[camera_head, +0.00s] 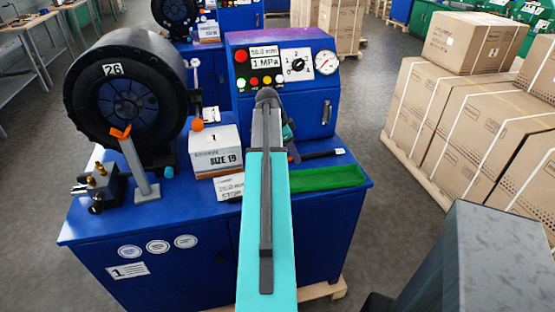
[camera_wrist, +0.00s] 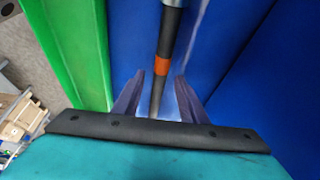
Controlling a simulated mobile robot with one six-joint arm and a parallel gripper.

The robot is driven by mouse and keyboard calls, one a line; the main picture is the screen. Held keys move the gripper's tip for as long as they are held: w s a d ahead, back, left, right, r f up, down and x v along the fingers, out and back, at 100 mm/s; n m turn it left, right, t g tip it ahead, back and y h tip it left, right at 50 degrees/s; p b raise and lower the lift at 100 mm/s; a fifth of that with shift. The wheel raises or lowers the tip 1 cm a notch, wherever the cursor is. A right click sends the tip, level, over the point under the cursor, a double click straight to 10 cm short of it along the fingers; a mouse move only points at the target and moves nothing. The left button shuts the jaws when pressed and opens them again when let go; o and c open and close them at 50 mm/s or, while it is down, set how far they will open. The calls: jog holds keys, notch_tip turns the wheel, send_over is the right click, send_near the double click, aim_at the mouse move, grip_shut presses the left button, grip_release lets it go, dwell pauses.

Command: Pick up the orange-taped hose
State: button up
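In the wrist view, a dark hose with an orange tape band (camera_wrist: 162,65) runs up the picture over a blue surface. My gripper (camera_wrist: 160,80) has its two fingers spread on either side of the hose, just below the band. Gaps show between the hose and each finger, so it is open. Whether the fingertips reach down to hose height is unclear. In the head view, a dark hose (camera_head: 318,155) with a pale end lies behind the green tray.
The green tray (camera_head: 335,179) lies along the front right of the blue bench (camera_head: 205,215). A crimping machine (camera_head: 125,95), a control box (camera_head: 312,100) and a SIZE 19 box (camera_head: 214,146) stand there. A post (camera_head: 136,160) stands left. Cartons (camera_head: 470,115) fill the right.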

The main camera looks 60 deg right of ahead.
jog(key=shift+s+d+f, duration=0.1)
jog(key=shift+s+f, duration=0.05)
jog(key=shift+f, duration=0.25)
grip_shut()
